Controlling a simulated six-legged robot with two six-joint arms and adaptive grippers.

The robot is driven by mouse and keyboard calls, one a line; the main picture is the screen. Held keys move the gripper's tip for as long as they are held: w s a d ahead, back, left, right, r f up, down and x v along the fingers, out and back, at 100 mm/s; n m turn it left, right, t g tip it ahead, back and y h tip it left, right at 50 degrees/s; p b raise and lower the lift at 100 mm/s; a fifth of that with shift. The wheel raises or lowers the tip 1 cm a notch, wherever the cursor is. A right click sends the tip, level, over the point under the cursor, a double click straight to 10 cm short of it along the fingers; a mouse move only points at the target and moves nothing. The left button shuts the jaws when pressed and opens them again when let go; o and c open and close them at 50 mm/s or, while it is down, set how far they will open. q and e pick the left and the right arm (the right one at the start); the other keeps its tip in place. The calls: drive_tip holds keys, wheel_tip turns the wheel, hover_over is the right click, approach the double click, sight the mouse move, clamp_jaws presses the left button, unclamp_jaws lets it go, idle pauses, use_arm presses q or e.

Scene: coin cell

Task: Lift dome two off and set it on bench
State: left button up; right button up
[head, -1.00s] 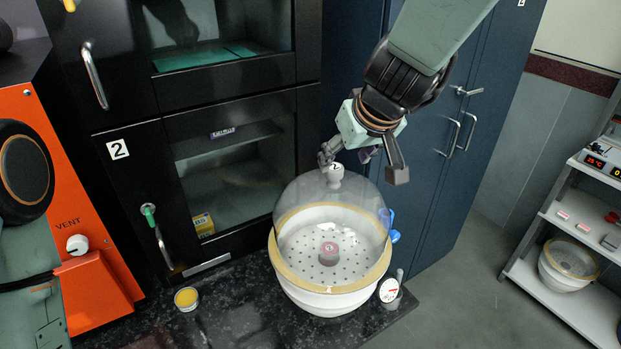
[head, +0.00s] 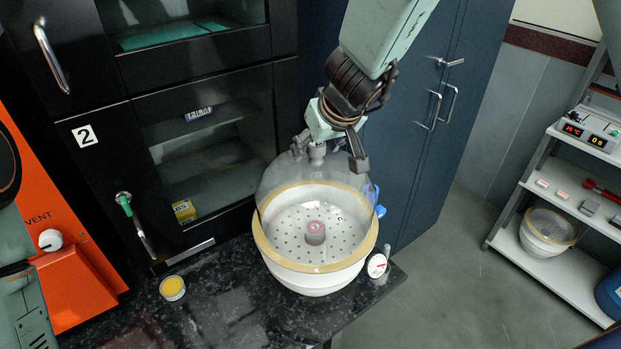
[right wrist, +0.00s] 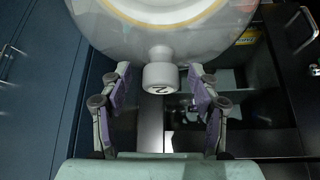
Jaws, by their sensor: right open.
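Dome two is a clear dome (head: 345,188) with a grey-white knob (head: 317,153) on top. It sits on the yellowish rim of a white bowl (head: 318,283) at the bench edge. In the right wrist view the knob (right wrist: 160,76), marked 2, lies between the fingers of my right gripper (right wrist: 160,84), with a gap on each side. In the head view my right gripper (head: 328,158) is open at the knob, above the dome. A small pink-topped round piece (head: 315,232) stands on the perforated plate under the dome. My left gripper is out of view.
The dark speckled bench (head: 225,300) has bare room left of the bowl, near a small yellow-filled cup (head: 172,288). A dial gauge (head: 377,265) sits at the bowl's right. A black glovebox-like cabinet (head: 110,185) and blue cabinet stand behind. A shelf (head: 560,270) is at right.

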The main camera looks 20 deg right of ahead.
drive_tip(key=shift+w+a+f, duration=0.1)
drive_tip(key=shift+w+f, duration=0.15)
drive_tip(key=shift+w, duration=0.1)
drive_tip(key=shift+c, duration=0.5)
drive_tip(key=shift+s+r, duration=0.1)
drive_tip(key=shift+s, duration=0.1)
drive_tip(key=c, duration=0.4)
clamp_jaws()
drive_tip(key=shift+w, duration=0.1)
